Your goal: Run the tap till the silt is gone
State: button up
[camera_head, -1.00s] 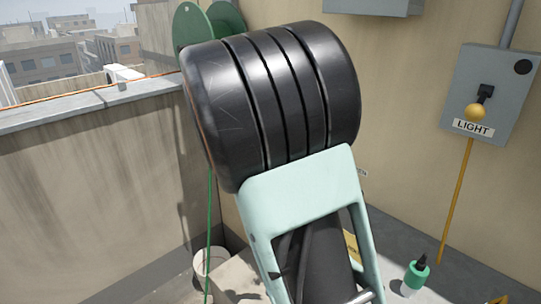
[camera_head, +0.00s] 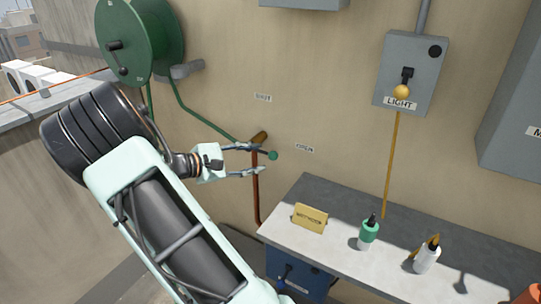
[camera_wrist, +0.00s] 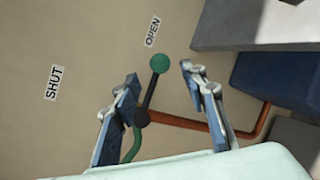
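The tap lever has a green ball knob (camera_head: 273,155) on a dark arm. In the wrist view the knob (camera_wrist: 159,63) points toward the OPEN label (camera_wrist: 152,32), away from the SHUT label (camera_wrist: 53,82). My gripper (camera_head: 259,159) is open at the tap, its fingers on either side of the lever. In the wrist view the knob shows between the fingertips; I cannot tell whether either finger touches the lever. A copper pipe (camera_wrist: 180,124) joins the dark tap body (camera_wrist: 141,118). No water or silt is visible.
A green hose reel (camera_head: 130,45) hangs on the wall, its hose running to the tap. Right of the tap, a bench (camera_head: 335,248) holds a yellow sign (camera_head: 310,217) and bottles, including a green-topped one (camera_head: 369,231). A LIGHT switch box (camera_head: 412,72) with a yellow cord hangs above.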

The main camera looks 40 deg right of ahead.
aim_at(269, 156)
jog(key=x, duration=0.7)
jog(key=shift+d, duration=0.1)
grip_shut()
